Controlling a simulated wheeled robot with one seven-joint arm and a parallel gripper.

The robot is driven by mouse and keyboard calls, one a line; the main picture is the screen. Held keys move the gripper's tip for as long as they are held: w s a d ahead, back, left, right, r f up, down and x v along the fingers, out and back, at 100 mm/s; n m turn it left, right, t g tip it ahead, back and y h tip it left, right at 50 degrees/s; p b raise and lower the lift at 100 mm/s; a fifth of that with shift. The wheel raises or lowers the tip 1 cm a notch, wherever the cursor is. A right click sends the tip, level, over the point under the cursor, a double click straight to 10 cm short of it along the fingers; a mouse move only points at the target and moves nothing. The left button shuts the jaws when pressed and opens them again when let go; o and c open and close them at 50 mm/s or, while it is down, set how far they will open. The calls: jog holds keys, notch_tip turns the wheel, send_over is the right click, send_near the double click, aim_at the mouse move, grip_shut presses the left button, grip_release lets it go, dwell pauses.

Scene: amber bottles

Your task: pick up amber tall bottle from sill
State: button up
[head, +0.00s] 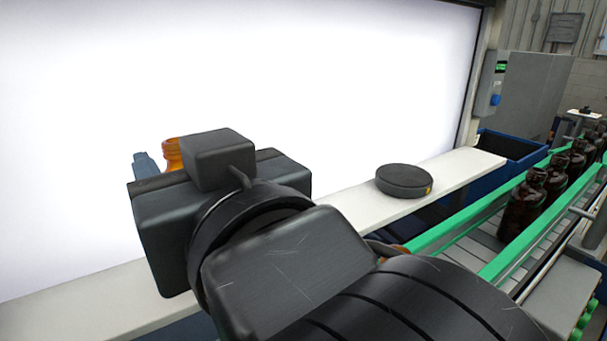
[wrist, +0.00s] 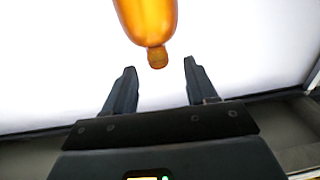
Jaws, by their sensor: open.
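The amber tall bottle (wrist: 148,18) shows in the wrist view at the top centre, its neck pointing down the picture toward the gap between my fingers. My gripper (wrist: 158,78) is open and empty, with one finger to each side of the line of the neck. The fingers look apart from the bottle. In the head view one fingertip (head: 145,164) shows just left of the neck. The white sill (head: 365,210) runs along the bright panel.
A round dark puck-like object (head: 403,180) lies on the sill to the right of my arm. A conveyor with green rails (head: 470,220) carries several dark brown bottles (head: 524,203) at the right. A blue bin (head: 515,145) stands beyond the sill's far end.

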aim_at(176, 140)
jog(key=p+x, duration=0.1)
jog(key=x, duration=0.4)
jog(key=shift+w+f, duration=0.1)
jog(key=shift+w, duration=0.1)
grip_shut()
dwell(0.3)
